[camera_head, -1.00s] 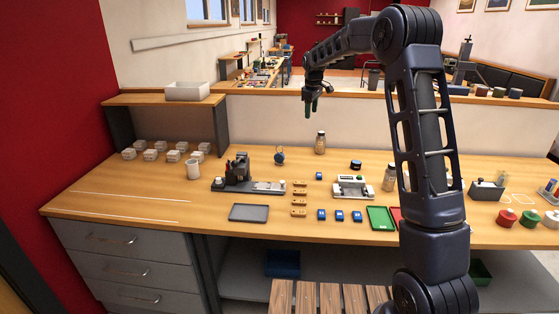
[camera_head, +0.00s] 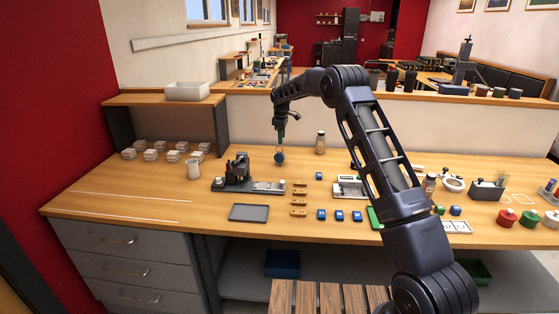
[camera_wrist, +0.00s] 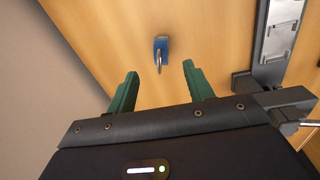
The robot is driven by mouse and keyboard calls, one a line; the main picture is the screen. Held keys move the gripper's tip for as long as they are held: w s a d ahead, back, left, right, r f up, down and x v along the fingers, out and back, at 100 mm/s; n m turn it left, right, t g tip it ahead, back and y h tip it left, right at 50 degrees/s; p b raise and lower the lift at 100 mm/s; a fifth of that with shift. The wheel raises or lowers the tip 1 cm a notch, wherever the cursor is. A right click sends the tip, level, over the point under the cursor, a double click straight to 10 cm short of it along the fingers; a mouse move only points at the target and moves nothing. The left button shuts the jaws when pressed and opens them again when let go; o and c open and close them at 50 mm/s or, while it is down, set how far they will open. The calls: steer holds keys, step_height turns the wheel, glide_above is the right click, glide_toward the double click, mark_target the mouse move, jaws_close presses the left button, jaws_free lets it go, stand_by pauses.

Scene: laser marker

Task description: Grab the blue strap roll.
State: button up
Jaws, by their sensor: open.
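A small blue round thing with a thin grey loop, which I take to be the blue strap roll (camera_head: 279,157), stands on the bench toward the back, left of the glass jar. In the wrist view the blue strap roll (camera_wrist: 161,44) lies ahead of the fingertips, close to midway between them, with its grey loop toward me. My gripper (camera_head: 282,138) is just above it in the head view. In the wrist view its green fingers (camera_wrist: 160,70) are apart, with nothing between them. I see no contact with the roll.
A dark device with a metal rail (camera_head: 240,180) stands just in front and left of the roll; its rail (camera_wrist: 283,40) is close to my right finger in the wrist view. A glass jar (camera_head: 320,143) stands to the right.

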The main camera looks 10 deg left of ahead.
mark_target(279, 155)
steer(key=f, duration=0.9)
steer(key=shift+w+d+f, duration=0.15)
steer(key=shift+w+d, duration=0.1)
steer(key=shift+w, duration=0.1)
jaws_close()
